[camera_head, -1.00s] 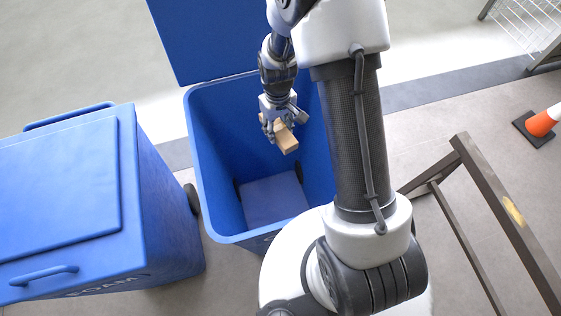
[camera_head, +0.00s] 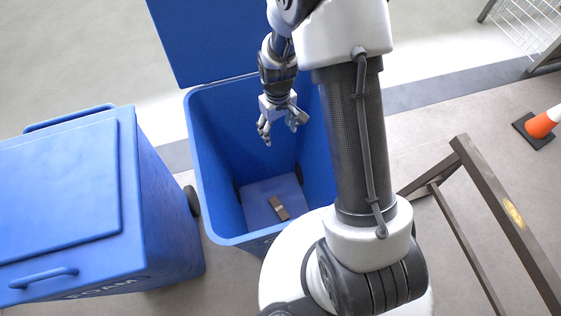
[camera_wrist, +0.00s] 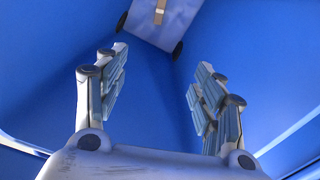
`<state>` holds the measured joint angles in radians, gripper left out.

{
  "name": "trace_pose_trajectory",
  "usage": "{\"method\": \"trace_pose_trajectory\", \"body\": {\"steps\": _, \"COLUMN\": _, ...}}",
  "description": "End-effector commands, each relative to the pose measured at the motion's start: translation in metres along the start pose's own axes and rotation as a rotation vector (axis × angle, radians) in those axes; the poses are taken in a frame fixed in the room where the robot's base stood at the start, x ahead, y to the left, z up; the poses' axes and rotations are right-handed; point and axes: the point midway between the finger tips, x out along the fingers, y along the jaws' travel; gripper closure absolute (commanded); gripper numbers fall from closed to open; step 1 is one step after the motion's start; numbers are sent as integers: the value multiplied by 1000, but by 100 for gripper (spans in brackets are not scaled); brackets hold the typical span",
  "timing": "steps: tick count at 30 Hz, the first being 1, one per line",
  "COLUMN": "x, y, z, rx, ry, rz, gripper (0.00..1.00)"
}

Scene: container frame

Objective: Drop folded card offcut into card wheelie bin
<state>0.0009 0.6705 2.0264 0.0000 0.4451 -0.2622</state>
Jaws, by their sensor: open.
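The folded card offcut (camera_head: 278,207) is a small tan piece with a pale band. It lies on the floor of the open blue wheelie bin (camera_head: 221,239), apart from my gripper. It also shows at the top of the wrist view (camera_wrist: 159,11). My gripper (camera_head: 281,133) is open and empty, with its fingers pointing down inside the bin's mouth. In the wrist view the spread fingers (camera_wrist: 158,92) have only blue bin walls between them. The bin's label is mostly hidden by my body.
A second blue bin (camera_head: 60,190) with a shut lid, marked FOAM, stands at the left. The open bin's lid (camera_head: 205,40) hangs back behind it. A brown metal frame (camera_head: 500,200), an orange cone (camera_head: 542,122) and a wire rack (camera_head: 530,25) are at the right.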

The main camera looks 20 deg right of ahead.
Motion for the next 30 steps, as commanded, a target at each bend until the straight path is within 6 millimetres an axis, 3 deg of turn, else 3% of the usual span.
{"method": "trace_pose_trajectory", "body": {"steps": 15, "x": -98, "y": 0, "z": -1, "rx": 0, "ry": 4, "rz": 1, "gripper": 37}}
{"method": "trace_pose_trajectory", "body": {"steps": 21, "x": -113, "y": 0, "z": 0, "rx": 0, "ry": 1, "rz": 0, "gripper": 37}}
{"method": "trace_pose_trajectory", "body": {"steps": 30, "x": -114, "y": 0, "z": 0, "rx": 0, "ry": 0, "rz": 0, "gripper": 37}}
